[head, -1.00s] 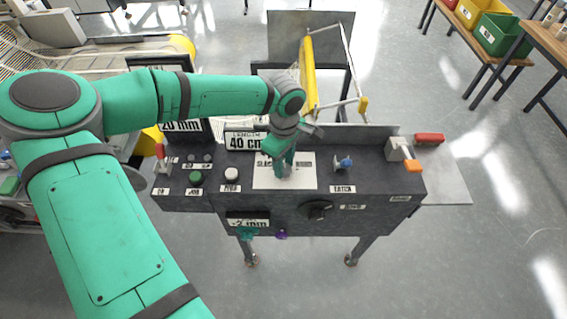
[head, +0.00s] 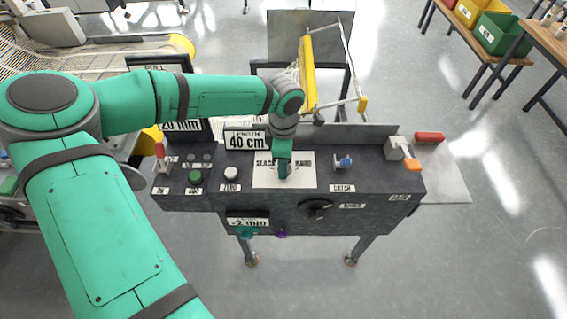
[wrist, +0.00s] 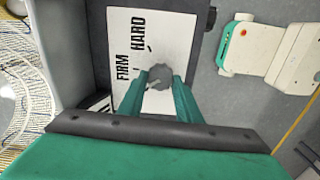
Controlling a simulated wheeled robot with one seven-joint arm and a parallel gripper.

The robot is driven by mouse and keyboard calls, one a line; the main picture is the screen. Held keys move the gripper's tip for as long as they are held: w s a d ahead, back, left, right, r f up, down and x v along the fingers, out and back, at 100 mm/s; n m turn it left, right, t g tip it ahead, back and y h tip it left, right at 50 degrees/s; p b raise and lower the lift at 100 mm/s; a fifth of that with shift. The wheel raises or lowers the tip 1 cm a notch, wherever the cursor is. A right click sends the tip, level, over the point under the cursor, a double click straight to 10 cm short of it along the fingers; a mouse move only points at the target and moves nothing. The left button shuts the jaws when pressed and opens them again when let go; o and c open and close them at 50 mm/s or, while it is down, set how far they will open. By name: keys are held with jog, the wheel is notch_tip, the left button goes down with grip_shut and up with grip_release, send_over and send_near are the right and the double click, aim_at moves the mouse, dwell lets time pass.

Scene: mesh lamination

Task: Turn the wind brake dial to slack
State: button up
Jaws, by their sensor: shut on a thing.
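The wind brake dial is a small grey knob (wrist: 160,74) on a white plate, seen in the wrist view. The words FIRM and HARD show on the plate there. In the head view the white plate (head: 303,180) lies on the dark console top, with SLACK at its left and HARD at its right. My gripper (head: 283,174) points down onto the plate and hides the knob in that view. In the wrist view my green fingers (wrist: 160,82) are shut on the knob, one on each side. A pale mark shows on the knob; which label it points at is unclear.
On the console (head: 375,190) are a white button (head: 231,173), a green button (head: 195,177), a red lever (head: 160,153) and a blue latch knob (head: 344,162). A black knob (head: 316,209) is on the front face. A yellow bar frame (head: 308,70) stands behind.

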jog(key=n, duration=0.5)
jog(key=shift+a+n, duration=0.15)
jog(key=shift+n, duration=0.15)
jog(key=shift+s+d, duration=0.1)
jog(key=shift+d, duration=0.1)
jog(key=o, duration=1)
jog(key=shift+o, duration=0.2)
notch_tip(320, 180, up, 11)
jog(key=shift+s, duration=0.1)
jog(key=shift+f, duration=0.1)
